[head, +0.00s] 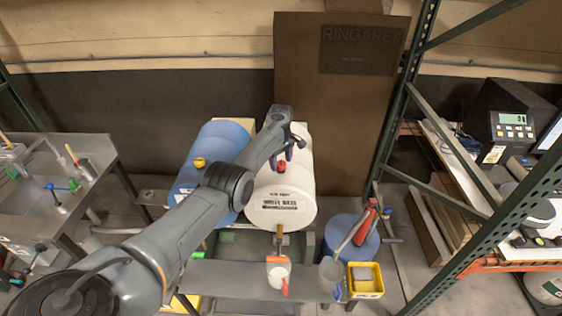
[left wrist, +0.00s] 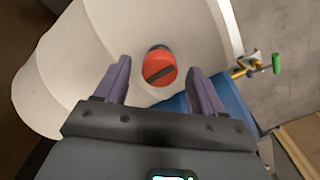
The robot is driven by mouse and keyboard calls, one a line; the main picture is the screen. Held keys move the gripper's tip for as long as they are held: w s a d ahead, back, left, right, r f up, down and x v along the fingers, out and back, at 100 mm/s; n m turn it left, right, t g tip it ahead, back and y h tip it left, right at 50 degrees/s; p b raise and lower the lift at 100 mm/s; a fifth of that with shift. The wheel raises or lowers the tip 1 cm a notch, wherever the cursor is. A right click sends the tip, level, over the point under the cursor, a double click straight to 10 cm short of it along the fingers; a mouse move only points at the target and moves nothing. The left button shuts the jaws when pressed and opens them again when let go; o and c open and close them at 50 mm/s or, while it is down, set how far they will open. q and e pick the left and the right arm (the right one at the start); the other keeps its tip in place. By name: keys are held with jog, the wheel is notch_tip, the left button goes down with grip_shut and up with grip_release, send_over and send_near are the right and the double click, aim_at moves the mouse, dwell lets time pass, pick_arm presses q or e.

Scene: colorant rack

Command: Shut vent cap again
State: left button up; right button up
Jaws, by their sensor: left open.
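The red vent cap (head: 281,166) sits on top of the white drum (head: 285,192), which lies on its side and carries a printed label. In the left wrist view the cap (left wrist: 160,66) is a round red disc with a dark bar or slot running diagonally across it. A dark rim shows behind its upper edge. I cannot tell whether it is open or shut. My left gripper (head: 288,152) is above the drum, close to the cap. Its two purple fingers (left wrist: 159,72) are open, one on either side of the cap in the picture, with nothing between them seen gripped.
A blue drum (head: 212,150) with a yellow cap (head: 199,162) lies left of the white drum. A tap with a green handle (left wrist: 276,63) shows in the left wrist view. A green rack post (head: 412,60) stands right. A yellow bin (head: 365,280) is at the front.

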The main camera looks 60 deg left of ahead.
pick_arm(q)
jog(key=shift+f, duration=0.2)
jog(key=c, duration=1.1)
jog(key=shift+o, duration=0.2)
